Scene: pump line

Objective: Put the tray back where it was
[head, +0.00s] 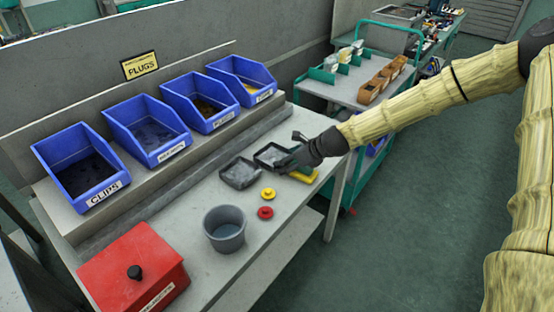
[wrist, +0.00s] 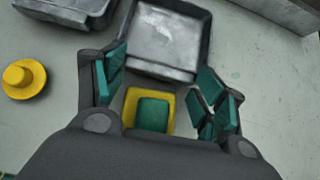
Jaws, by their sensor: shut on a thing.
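A dark shallow tray (head: 270,154) with a grey inside is at the far right part of the grey workbench (head: 283,223). In the wrist view the tray (wrist: 165,35) lies ahead of my palm, its near end between the finger pads. I cannot tell whether the tray touches the bench. A second similar tray (head: 239,174) stands just left of it. A yellow piece with a green top (wrist: 151,112) shows below my gripper, partly hidden.
A yellow knob (head: 268,193), a red knob (head: 265,212) and a grey bucket (head: 224,229) stand nearer on the bench. A red box (head: 135,271) is at the front left. Several blue bins line the raised shelf behind. A green cart (head: 343,92) stands beyond the bench.

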